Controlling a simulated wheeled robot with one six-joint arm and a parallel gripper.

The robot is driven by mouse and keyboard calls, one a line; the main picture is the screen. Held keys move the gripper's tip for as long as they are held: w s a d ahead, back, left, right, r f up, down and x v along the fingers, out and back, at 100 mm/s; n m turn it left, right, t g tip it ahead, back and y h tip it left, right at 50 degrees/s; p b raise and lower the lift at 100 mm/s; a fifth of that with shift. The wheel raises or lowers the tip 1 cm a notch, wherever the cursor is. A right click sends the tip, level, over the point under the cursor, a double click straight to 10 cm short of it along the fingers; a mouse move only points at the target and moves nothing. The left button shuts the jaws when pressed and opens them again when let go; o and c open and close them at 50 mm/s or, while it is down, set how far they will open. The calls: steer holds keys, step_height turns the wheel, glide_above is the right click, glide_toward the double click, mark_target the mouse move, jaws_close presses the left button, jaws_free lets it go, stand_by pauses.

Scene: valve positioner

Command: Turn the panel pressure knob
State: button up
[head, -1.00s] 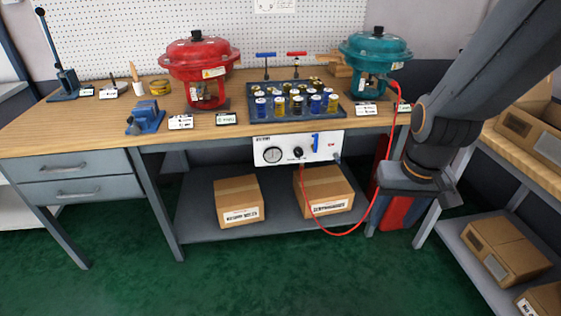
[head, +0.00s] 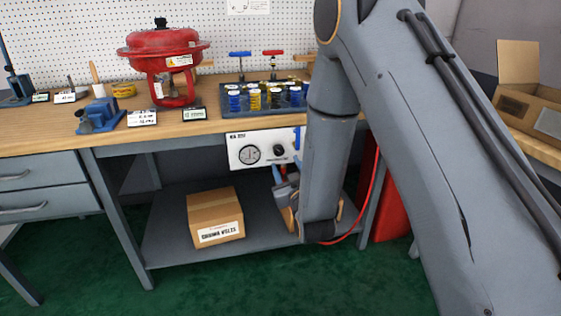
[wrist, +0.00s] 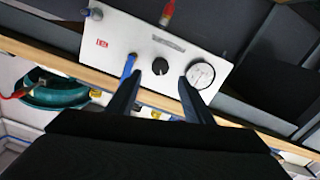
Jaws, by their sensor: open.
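The white control panel (head: 262,138) hangs under the front edge of the workbench. The black pressure knob (head: 279,150) is on it, right of a round dial gauge (head: 249,154). In the wrist view the knob (wrist: 160,66) is in full sight on the panel (wrist: 115,28), just beyond and between the two fingertips. My gripper (wrist: 159,80) is open and empty, with its fingers pointing at the panel on either side of the knob. I cannot tell contact. In the head view my gripper (head: 278,172) is just below the knob, partly hidden by my arm.
A blue lever (wrist: 128,68) is beside the knob, close to one finger; the gauge (wrist: 201,75) is near the other. A red hose (head: 372,185) hangs below the bench. A cardboard box (head: 215,212) stands on the lower shelf. The bench edge is above the panel.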

mark_target(279, 152)
steer(key=x, duration=0.7)
steer(key=shift+w+a+b, duration=0.15)
steer(key=shift+w+b, duration=0.15)
steer(key=shift+w, duration=0.1)
steer(key=c, duration=1)
steer(key=shift+c, duration=0.2)
